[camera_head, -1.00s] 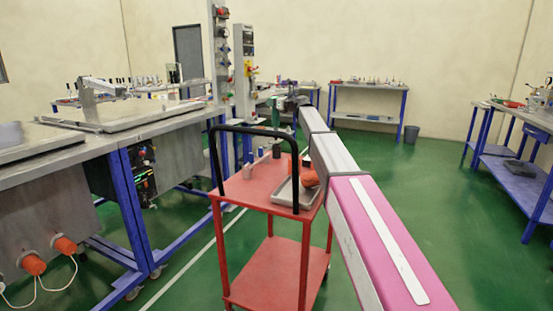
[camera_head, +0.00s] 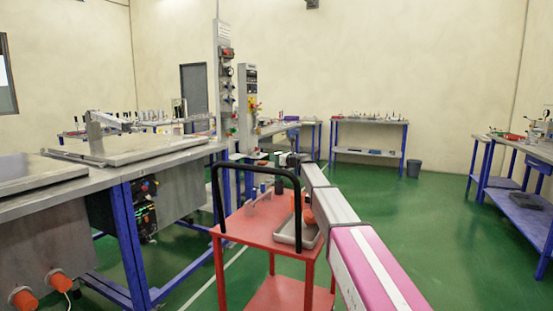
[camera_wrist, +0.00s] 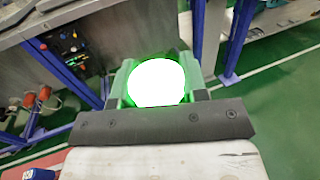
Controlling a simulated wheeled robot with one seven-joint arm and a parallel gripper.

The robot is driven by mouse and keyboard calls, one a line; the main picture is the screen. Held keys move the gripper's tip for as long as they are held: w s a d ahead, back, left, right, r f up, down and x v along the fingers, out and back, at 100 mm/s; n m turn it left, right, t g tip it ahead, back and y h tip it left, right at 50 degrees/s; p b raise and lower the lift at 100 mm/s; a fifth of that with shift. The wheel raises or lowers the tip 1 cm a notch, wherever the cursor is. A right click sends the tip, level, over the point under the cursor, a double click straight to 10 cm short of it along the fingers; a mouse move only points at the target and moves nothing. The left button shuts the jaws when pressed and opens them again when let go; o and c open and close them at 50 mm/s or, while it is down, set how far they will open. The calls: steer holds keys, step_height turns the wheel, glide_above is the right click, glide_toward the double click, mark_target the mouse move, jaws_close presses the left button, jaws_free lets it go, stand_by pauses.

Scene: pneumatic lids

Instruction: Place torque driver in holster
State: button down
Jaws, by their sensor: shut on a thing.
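My gripper (camera_head: 285,159) is at the far end of my arm, beyond and above the red cart. In the wrist view my gripper (camera_wrist: 158,88) is shut on a round thing with a glaring white face and green glow (camera_wrist: 155,84), probably the torque driver. The glare hides its details, and its lower part is not visible. In the head view the held thing is too small to make out. No holster can be told for certain; small grey upright pieces (camera_head: 252,203) and dark blue cylinders (camera_head: 279,187) stand on the cart top.
Steel workbenches with blue legs (camera_head: 128,235) line the left. Green floor (camera_head: 420,230) is open on the right.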

steer(key=c, duration=0.7)
jaws_free()
steer(key=shift+f, duration=0.1)
steer(key=shift+o, duration=0.2)
steer(key=shift+f, duration=0.1)
steer(key=v, duration=1)
steer(key=shift+s+d+r, duration=0.3)
